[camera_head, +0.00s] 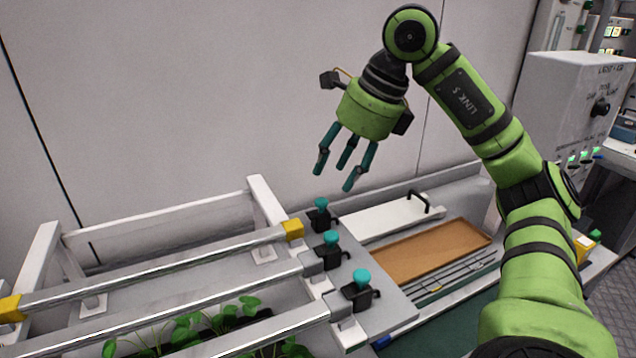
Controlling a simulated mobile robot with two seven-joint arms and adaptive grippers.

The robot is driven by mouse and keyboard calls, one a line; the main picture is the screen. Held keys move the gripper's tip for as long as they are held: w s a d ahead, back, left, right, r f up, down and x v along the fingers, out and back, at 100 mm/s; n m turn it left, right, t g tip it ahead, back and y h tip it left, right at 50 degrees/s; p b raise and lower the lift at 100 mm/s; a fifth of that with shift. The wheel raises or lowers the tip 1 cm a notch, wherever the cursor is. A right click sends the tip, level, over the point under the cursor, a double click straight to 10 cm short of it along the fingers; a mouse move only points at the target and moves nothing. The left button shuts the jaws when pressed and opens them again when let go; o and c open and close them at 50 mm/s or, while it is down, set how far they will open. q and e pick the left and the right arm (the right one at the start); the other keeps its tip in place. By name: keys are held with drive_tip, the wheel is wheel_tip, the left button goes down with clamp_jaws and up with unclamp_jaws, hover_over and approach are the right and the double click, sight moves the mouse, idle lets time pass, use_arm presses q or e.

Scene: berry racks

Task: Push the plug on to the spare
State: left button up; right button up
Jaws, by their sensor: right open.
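My right gripper (336,178) hangs in the air in front of the wall, above the far end of the rack, with its teal fingers spread and nothing between them. Three black fittings with teal knobs stand in a row on a grey plate: the far one (320,217), the middle one (330,252) and the near one (361,291). The far silver tube has a yellow end piece (292,230) close to the far fitting; I cannot tell whether they touch. I cannot tell which part is the plug or the spare. My left gripper is not in view.
Green plants (215,325) grow under the tubes in the white rack (262,205). A white board with a black handle (420,201) and a brown tray (425,252) lie right of the fittings. A grey control box (565,105) stands at the right. The air around my gripper is clear.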

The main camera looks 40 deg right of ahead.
sight(322, 200)
drive_tip(key=x, duration=0.5)
drive_tip(key=shift+s, duration=0.2)
drive_tip(key=shift+w+f, duration=0.15)
drive_tip(key=shift+f, duration=0.2)
drive_tip(key=shift+w+a+f, duration=0.1)
drive_tip(key=shift+f, duration=0.05)
drive_tip(key=c, duration=0.8)
clamp_jaws()
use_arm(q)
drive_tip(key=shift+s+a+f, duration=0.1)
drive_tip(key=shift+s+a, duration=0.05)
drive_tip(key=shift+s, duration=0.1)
